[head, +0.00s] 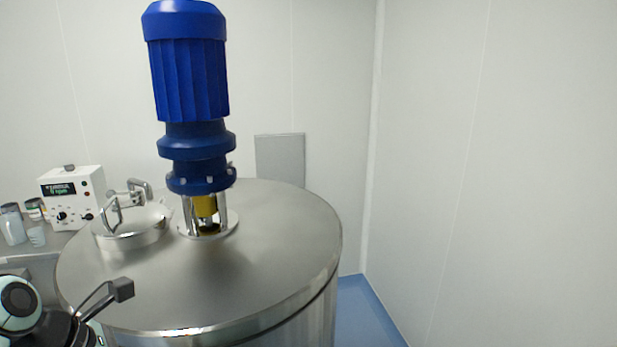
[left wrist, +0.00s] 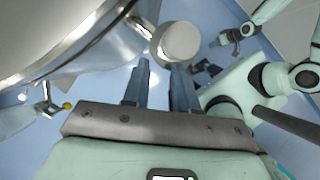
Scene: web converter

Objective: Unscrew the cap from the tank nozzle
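The steel tank (head: 270,255) fills the middle of the head view, with a blue motor on its top. In the left wrist view, the tank's side (left wrist: 45,35) curves across the upper left. A short nozzle with a round pale cap (left wrist: 181,41) juts out from its rim. My left gripper (left wrist: 160,66) is open, its two fingers apart just below the cap; the right-hand finger appears close to it. I cannot tell whether they touch. In the head view, part of my left arm shows at the lower left; the cap is not visible there. My right gripper (left wrist: 236,37) appears small at the upper right.
A hatch with handles (head: 132,224) and the blue motor (head: 188,80) stand on the tank top. A white control box (head: 75,195) and small bottles (head: 14,224) are on a bench at left. Blue floor (head: 365,315) is clear between tank and right wall.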

